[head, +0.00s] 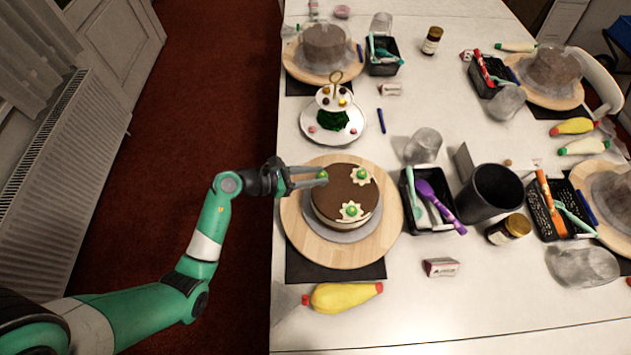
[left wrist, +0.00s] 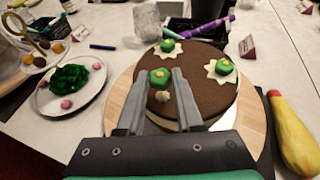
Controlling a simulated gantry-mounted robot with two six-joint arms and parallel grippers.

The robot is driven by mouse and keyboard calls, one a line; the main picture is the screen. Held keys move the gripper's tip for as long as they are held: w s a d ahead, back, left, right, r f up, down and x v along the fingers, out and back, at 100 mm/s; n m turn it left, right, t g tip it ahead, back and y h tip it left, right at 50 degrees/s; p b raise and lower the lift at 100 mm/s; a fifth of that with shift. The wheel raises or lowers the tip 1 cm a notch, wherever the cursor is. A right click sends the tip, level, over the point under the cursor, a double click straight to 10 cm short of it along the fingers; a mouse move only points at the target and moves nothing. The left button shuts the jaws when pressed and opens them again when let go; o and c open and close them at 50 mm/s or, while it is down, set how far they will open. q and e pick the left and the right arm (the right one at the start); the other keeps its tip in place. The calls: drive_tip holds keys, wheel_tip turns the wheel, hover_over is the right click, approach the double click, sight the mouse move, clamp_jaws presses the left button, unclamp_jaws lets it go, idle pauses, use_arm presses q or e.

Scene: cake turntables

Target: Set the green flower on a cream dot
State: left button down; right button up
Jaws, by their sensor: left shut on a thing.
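My left gripper (head: 308,178) reaches in from the left, over the near-left edge of a chocolate-topped cake (head: 335,196). It is shut on a green flower (head: 322,174), which shows between the fingertips in the left wrist view (left wrist: 159,78). A small cream dot (left wrist: 163,97) shows just below this flower in that view; I cannot tell whether they touch. Two other green flowers (head: 362,174) (head: 350,211) sit on star-shaped cream dots on the cake. The cake stands on a round wooden turntable (head: 385,235). My right gripper is not in view.
A tiered stand (head: 333,125) with sweets and a green heap is behind the cake. A black tool basket (head: 430,230) and dark cup (head: 490,192) stand to the right. A yellow piping bag (head: 342,297) lies in front. Bare table lies at the front right.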

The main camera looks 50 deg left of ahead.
use_arm(q)
drive_tip(key=shift+f+b, duration=0.55)
drive_tip(key=shift+f, duration=1)
drive_tip(key=shift+f, duration=0.2)
drive_tip(key=c, duration=0.6)
unclamp_jaws()
drive_tip(key=shift+o, duration=0.2)
drive_tip(key=shift+r, duration=0.15)
